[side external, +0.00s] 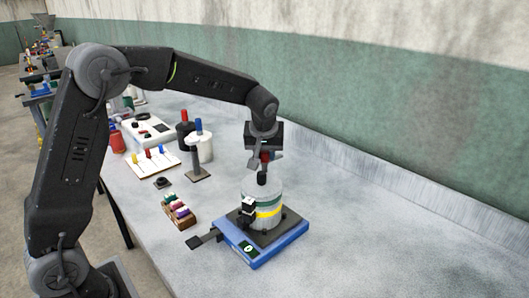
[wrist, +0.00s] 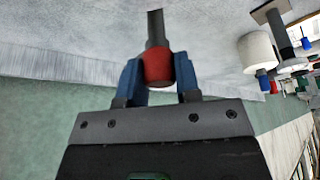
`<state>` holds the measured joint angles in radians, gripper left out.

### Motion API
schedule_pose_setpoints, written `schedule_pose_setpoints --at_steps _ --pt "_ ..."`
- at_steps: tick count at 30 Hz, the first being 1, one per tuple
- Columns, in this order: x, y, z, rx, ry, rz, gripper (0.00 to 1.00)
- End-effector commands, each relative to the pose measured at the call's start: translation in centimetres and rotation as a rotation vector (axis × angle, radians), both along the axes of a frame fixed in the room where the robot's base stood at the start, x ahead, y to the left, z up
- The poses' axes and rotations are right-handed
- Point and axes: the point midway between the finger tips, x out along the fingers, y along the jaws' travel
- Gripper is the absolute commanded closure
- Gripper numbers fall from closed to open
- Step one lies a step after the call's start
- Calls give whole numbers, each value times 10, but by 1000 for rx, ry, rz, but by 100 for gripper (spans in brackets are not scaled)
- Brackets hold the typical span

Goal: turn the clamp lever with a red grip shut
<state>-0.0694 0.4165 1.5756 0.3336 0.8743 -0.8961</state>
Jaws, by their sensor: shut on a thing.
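My gripper (side external: 265,160) points down above a grey cylinder (side external: 262,197) with green and yellow bands. In the wrist view its blue fingers (wrist: 159,80) are shut on a red grip (wrist: 158,67), one on each side. A grey shaft (wrist: 155,28) runs from the grip away from the gripper. In the side view the red grip is largely hidden by the fingers, and a dark piece (side external: 262,178) shows below it at the cylinder's top. I cannot tell how the shaft joins the parts below, nor the lever's angle.
The cylinder stands on a blue base (side external: 277,249), with a dark bar (side external: 203,239) at its left. A small box of coloured pieces (side external: 179,211), a board with coloured pegs (side external: 152,160) and a stand (side external: 198,176) are left. The bench to the right is clear.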

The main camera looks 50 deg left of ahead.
Motion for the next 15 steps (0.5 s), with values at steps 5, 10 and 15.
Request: schedule_pose_setpoints --at_steps 5,10,15 --pt "0 0 0 0 0 -1 93" --pt "0 0 0 0 2 -21 93" --pt "-1 1 0 -1 1 -87 93"
